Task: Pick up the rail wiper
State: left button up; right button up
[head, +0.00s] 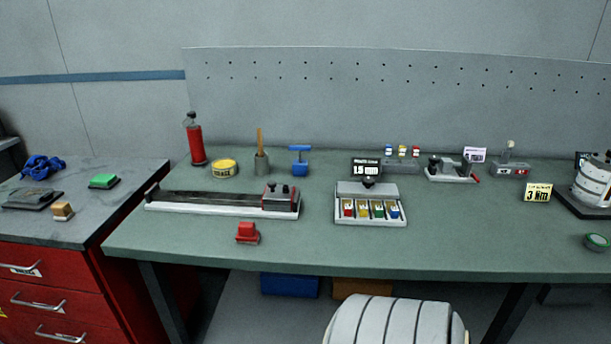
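A long low rail (205,202) with a dark top and white base lies on the green bench, with a grey and red carriage (280,195) at its right end. A small red block with a greyish base (247,233) sits in front of the rail, apart from it, near the bench's front edge. A blue T-handled tool (300,161) stands behind the rail. No label marks the rail wiper; the red block may be it, but I cannot tell for sure. Neither of my grippers shows in the head view.
A red bottle (195,142), yellow tin (224,168) and brush pot (262,162) stand behind the rail. A tray of coloured cartridges (371,219) is to its right. The green bench top (310,248) is clear around the red block's right. A grey-topped red cabinet (45,279) is left.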

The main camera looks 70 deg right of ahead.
aim_at(246, 234)
jog(key=z, duration=1.7)
